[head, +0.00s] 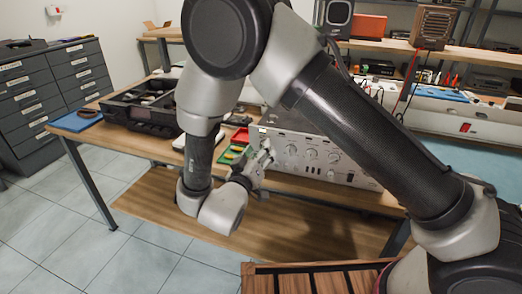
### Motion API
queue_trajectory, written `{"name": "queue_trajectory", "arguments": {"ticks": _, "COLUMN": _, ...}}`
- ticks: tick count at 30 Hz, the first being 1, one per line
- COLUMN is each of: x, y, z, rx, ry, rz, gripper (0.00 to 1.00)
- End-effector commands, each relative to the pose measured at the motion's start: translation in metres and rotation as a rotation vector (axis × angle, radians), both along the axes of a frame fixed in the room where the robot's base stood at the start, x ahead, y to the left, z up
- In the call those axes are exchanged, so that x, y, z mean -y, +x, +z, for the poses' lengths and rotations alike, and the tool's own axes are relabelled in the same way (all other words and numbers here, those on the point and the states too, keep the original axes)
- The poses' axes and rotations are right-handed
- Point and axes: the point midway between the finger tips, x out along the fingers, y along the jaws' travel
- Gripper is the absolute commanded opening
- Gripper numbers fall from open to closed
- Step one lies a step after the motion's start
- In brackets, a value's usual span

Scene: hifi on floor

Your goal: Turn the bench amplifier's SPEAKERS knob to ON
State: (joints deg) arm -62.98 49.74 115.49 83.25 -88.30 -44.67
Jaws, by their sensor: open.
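The bench amplifier (318,172) is a silver box with a row of round knobs on its front. It stands on the wooden workbench (285,184), right of the picture's middle. The labels are too small to read, so I cannot tell which knob is SPEAKERS or how it is set. My gripper (265,153) is open in front of the amplifier's left end. It hides part of the front there. I cannot tell whether its fingers touch the front or stand around a knob. My arm covers part of the amplifier's right and top.
Left of the amplifier are green and red trays (233,153) and a black open case (150,110). A blue mat (76,120) lies at the bench's left end. Grey drawer cabinets (45,100) stand at the left. The tiled floor (110,250) in front is clear at the left.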

Motion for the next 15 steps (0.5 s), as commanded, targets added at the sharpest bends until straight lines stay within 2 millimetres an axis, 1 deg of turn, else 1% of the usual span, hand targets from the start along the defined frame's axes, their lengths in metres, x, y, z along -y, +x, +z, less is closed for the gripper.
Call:
{"name": "queue_trajectory", "arguments": {"ticks": 1, "x": 0.003, "y": 0.007, "z": 0.000, "rx": 0.000, "ry": 0.000, "rz": -0.001, "gripper": 0.49}}
{"name": "queue_trajectory", "arguments": {"ticks": 3, "x": 0.005, "y": 0.013, "z": 0.000, "rx": -0.001, "ry": 0.000, "rz": -0.001, "gripper": 0.49}}
{"name": "queue_trajectory", "arguments": {"ticks": 6, "x": 0.006, "y": 0.018, "z": 0.000, "rx": -0.001, "ry": 0.000, "rz": 0.000, "gripper": 0.49}}
{"name": "queue_trajectory", "arguments": {"ticks": 13, "x": 0.006, "y": 0.019, "z": 0.000, "rx": -0.001, "ry": 0.000, "rz": 0.002, "gripper": 0.49}}
{"name": "queue_trajectory", "arguments": {"ticks": 14, "x": 0.006, "y": 0.019, "z": 0.000, "rx": -0.001, "ry": 0.000, "rz": 0.002, "gripper": 0.47}}
{"name": "queue_trajectory", "arguments": {"ticks": 15, "x": 0.006, "y": 0.019, "z": 0.000, "rx": -0.001, "ry": 0.000, "rz": 0.002, "gripper": 0.40}}
